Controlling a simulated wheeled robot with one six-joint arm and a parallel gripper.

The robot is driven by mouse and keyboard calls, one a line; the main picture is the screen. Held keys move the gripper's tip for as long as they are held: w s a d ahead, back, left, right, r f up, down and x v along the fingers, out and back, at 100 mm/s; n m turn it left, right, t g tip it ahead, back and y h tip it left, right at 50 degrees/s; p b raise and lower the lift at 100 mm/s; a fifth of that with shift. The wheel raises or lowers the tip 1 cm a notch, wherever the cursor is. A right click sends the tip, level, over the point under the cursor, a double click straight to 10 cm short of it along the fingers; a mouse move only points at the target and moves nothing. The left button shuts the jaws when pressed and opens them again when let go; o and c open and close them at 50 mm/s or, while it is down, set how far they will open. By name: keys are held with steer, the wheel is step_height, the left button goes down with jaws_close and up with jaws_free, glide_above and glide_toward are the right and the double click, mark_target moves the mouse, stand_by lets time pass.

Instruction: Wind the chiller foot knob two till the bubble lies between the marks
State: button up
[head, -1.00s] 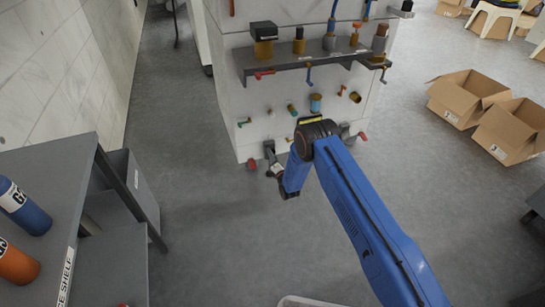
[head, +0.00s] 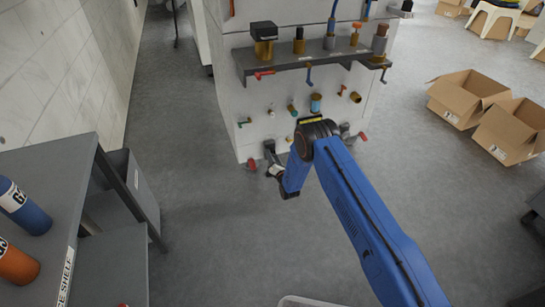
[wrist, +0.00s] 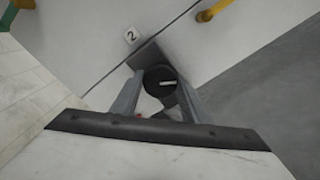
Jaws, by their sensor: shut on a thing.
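The foot knob (wrist: 163,80) is dark and round with a white pointer line, below a label marked 2 (wrist: 131,35) on the white chiller panel. In the wrist view my gripper (wrist: 158,95) has one finger on each side of the knob, shut on it. In the head view my gripper (head: 275,168) is at the lower front of the white chiller cabinet (head: 247,133), where my wrist partly hides it. A small yellow strip (head: 311,119) shows just above my arm joint. I cannot tell if it is the level, and no bubble or marks can be made out.
A shelf with several valves (head: 310,57) juts from the cabinet above my arm, with coloured taps and pipe stubs below it. A grey shelf unit (head: 45,165) with bottles stands at left. Open cardboard boxes (head: 468,97) lie at right. The floor between is clear.

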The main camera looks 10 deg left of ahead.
steer(key=o, duration=1.1)
steer(key=shift+s+f, duration=0.1)
steer(key=v, duration=1.7)
steer(key=shift+s+d, duration=0.1)
steer(key=shift+d, duration=0.1)
